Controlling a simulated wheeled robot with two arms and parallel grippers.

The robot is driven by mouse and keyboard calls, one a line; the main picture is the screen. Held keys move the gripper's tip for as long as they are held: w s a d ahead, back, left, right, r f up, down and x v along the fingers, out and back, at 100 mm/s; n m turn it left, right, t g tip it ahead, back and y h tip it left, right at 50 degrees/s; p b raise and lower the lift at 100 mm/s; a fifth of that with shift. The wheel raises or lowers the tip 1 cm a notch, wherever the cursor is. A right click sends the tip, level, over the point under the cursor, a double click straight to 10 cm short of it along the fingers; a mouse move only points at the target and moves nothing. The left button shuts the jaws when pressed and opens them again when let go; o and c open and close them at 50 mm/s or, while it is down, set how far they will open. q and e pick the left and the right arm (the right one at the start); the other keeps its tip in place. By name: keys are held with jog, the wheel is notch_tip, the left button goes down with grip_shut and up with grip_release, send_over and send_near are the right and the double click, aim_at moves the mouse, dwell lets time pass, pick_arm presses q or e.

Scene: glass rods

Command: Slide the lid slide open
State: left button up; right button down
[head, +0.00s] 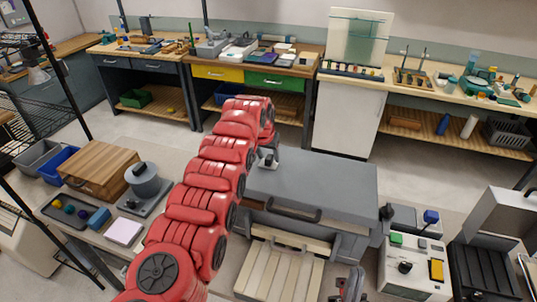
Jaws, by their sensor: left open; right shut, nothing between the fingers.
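A large grey flat-topped unit (325,188) stands in the middle, with a dark bar handle (293,212) on its front edge. I cannot tell for sure which part of it is the lid slide. My red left arm reaches from the lower left over the unit's left side. My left gripper (268,160) is open at the unit's top left, by a small dark knob-like part; the arm partly hides this spot, and I cannot tell whether they touch. My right gripper (350,287) is shut and empty at the bottom edge, partly cut off, below the unit's front right.
A pale slatted panel (278,273) with a bar handle lies before the unit. Left is a bench with a wooden box (100,173), a grey pot (143,180) and a tray (72,210). Right are a white control box (415,268) and a black open-lidded case (483,270).

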pick_arm(q)
grip_shut()
dwell(0.3)
dwell(1.1)
